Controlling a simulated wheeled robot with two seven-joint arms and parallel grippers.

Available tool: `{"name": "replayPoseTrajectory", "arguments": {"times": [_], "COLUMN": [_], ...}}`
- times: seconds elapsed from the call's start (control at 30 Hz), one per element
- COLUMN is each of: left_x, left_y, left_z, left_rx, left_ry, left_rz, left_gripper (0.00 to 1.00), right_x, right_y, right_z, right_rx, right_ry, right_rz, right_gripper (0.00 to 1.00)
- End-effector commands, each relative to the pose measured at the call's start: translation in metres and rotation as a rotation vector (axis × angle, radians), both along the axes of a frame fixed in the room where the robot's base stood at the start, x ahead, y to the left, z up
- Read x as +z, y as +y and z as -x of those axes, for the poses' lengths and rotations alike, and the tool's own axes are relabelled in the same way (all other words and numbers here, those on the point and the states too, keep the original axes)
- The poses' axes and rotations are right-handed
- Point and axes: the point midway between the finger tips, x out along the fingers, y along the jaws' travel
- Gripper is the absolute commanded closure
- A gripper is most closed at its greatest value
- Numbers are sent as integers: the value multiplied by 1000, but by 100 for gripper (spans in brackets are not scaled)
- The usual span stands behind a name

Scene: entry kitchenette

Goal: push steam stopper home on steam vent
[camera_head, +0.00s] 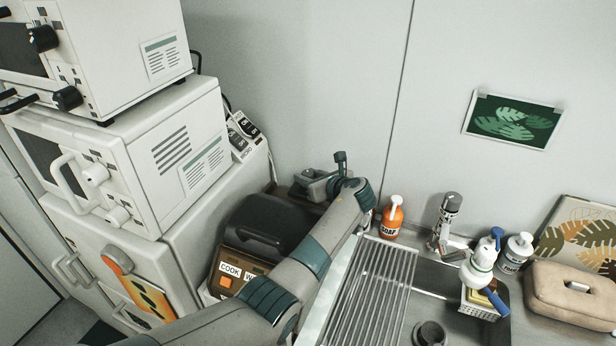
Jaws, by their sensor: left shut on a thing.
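My left arm reaches in from the bottom, and its left gripper (312,184) is by the wall behind the cooker. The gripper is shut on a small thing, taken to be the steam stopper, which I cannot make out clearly. The dark-lidded cooker (268,222) with a brown front and a "COOK" label stands left of my forearm. The forearm hides its right side. I cannot pick out the steam vent, nor tell whether the stopper touches it. My right gripper is not in view.
Stacked white ovens (160,150) stand at the left. Right of my arm are an orange soap bottle (392,218), a ribbed drying rack (375,290), a tap (445,222) and a sink (432,285). A beige bag (570,293) lies at the far right. The wall is close behind the gripper.

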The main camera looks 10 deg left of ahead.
Motion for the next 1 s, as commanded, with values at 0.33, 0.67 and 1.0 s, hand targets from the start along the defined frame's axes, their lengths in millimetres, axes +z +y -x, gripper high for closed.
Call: {"name": "replayPoseTrajectory", "arguments": {"times": [0.33, 0.67, 1.0], "left_x": [2, 0, -6], "left_y": [0, 0, 0], "left_z": [-1, -1, -1], "left_rx": [-1, -1, 0], "left_ry": [-2, -2, -3], "left_rz": [0, 0, 0], "left_gripper": [92, 92, 92], "right_x": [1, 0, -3], "right_y": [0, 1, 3], "right_z": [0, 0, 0], "right_rx": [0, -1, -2], "right_ry": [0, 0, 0], "right_rz": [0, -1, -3], "right_gripper": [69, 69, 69]}}
